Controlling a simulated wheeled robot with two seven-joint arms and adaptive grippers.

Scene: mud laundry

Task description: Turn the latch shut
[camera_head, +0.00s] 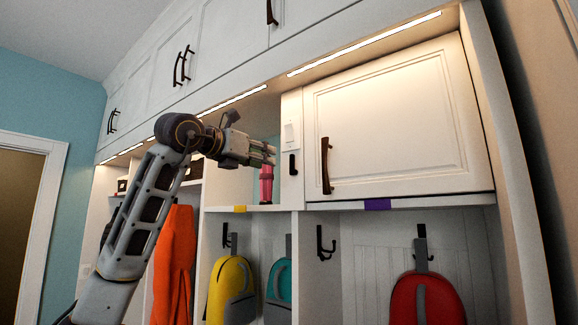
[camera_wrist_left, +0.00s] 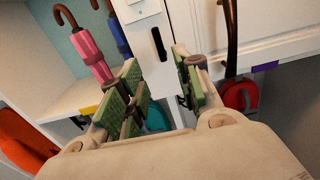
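The latch (camera_head: 292,164) is a small dark upright piece on a narrow white post, just left of the white cabinet door (camera_head: 395,120). In the left wrist view the latch (camera_wrist_left: 158,43) shows beyond and between the fingers. The door looks closed, with a dark line along its lower edge. My left gripper (camera_head: 272,155) is left of the latch in the head view. In the left wrist view its green-padded fingers (camera_wrist_left: 159,88) are spread wide with nothing between them; it is apart from the latch. My right gripper is not in view.
The door's long dark handle (camera_head: 326,166) is right of the latch. A white plate (camera_head: 291,135) sits above the latch. A pink umbrella (camera_wrist_left: 92,57) and a blue umbrella (camera_wrist_left: 119,33) stand in the open cubby. Backpacks, including a red one (camera_head: 424,298), hang below.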

